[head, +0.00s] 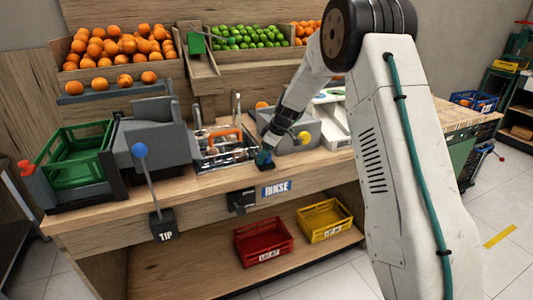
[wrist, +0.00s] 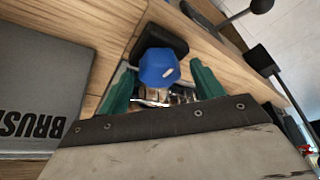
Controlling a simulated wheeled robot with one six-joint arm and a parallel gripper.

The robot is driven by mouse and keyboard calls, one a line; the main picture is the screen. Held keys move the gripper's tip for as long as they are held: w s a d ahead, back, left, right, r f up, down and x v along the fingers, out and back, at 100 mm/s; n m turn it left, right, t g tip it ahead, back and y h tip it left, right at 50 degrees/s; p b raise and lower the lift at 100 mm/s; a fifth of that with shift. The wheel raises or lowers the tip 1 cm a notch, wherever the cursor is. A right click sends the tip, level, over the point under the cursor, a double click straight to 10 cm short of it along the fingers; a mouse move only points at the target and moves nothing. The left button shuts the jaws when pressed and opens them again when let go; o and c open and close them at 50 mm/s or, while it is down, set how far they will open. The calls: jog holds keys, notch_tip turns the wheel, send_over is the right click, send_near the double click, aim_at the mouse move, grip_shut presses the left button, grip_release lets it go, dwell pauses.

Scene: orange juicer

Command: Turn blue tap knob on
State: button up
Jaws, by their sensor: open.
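The blue tap knob (wrist: 159,68) is a faceted blue cap in front of a dark block, seen in the middle of the wrist view. My gripper (wrist: 164,86) is open, with one green finger on each side of the knob. I cannot tell whether either finger touches it. In the head view my gripper (head: 264,157) reaches down to the front of the wooden counter, above a small dark base. The knob is mostly hidden there by the fingers. Its turned position cannot be told.
A blue-balled lever (head: 139,150) marked TIP stands at the counter's front left. A metal roller unit (head: 222,145) and a grey box with a yellow knob (head: 304,137) flank my gripper. A green crate (head: 75,155) is at left. Red (head: 262,240) and yellow (head: 324,219) crates sit below.

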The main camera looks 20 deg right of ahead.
aim_at(274, 163)
jog(key=v, duration=0.7)
jog(key=shift+s+r, duration=0.15)
jog(key=shift+r, duration=0.2)
jog(key=shift+d, duration=0.1)
jog(key=s+a+r+m+h, duration=0.1)
jog(key=s+a+r+m, duration=0.2)
jog(key=s, duration=1.3)
jog(key=s+a+r+m+g+h, duration=0.1)
jog(key=s+a+r+m, duration=0.2)
jog(key=s, duration=1.3)
jog(key=s+a+r+m+h, duration=0.1)
jog(key=s+r, duration=0.4)
jog(key=s, duration=1)
jog(key=shift+s+a+m+g, duration=0.3)
jog(key=shift+s+a+m, duration=0.1)
jog(key=shift+a+m, duration=0.6)
